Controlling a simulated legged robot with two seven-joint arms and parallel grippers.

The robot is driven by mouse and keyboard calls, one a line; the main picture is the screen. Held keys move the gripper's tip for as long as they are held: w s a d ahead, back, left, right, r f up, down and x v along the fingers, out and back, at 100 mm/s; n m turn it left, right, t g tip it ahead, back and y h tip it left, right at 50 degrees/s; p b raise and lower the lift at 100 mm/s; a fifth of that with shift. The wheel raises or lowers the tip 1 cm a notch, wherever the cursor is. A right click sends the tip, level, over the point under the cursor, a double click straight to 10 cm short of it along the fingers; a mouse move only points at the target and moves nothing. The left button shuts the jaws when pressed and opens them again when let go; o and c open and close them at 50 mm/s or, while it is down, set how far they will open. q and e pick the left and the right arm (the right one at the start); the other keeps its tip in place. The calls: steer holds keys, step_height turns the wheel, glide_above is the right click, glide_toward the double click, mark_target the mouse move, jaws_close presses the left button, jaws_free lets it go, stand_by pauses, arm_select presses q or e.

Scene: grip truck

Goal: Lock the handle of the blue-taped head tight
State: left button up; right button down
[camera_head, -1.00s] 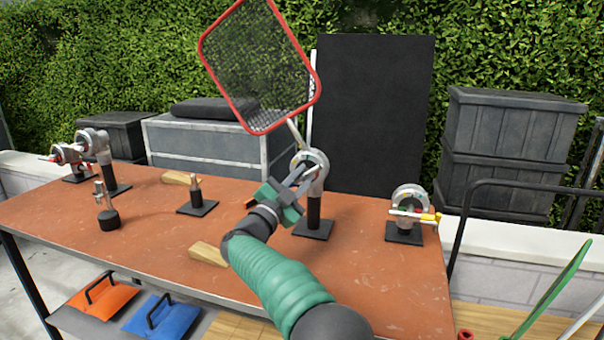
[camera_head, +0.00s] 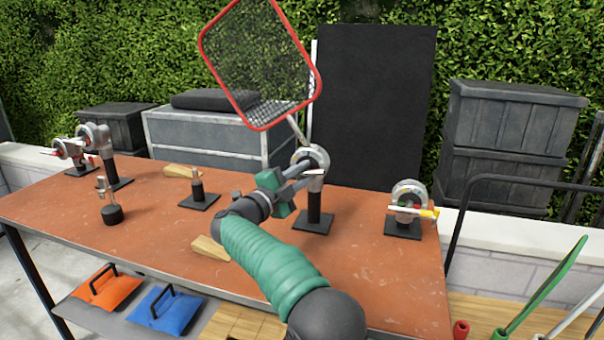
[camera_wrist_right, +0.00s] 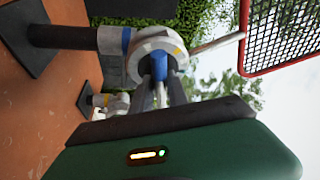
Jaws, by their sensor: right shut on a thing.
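The grip head (camera_head: 310,158) is a silver clamp disc on a black post with a square base, at the middle back of the table. It holds the rod of a red-framed mesh flag (camera_head: 258,60). In the right wrist view the head (camera_wrist_right: 150,45) shows a blue part (camera_wrist_right: 159,68) on its near side, between my fingertips. My right gripper (camera_head: 303,180) is at the front of the head, with its fingers shut on what looks like the head's handle, mostly hidden by the fingers. My left gripper is not in view.
Another head (camera_head: 409,198) with a yellow-and-red-tipped handle stands at right. Silver heads (camera_head: 95,140) stand at the far left. Small posts (camera_head: 110,205) and wooden wedges (camera_head: 209,250) lie on the orange table (camera_head: 150,265). A black panel (camera_head: 375,100) stands behind.

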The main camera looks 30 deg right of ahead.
steer(key=shift+f, duration=0.3)
steer(key=c, duration=1.7)
jaws_free()
steer(key=o, duration=0.4)
steer(key=shift+s+r, duration=0.1)
steer(key=shift+r, duration=0.05)
steer(key=p+v, duration=0.1)
steer(key=v, duration=1.6)
steer(key=shift+p, duration=0.3)
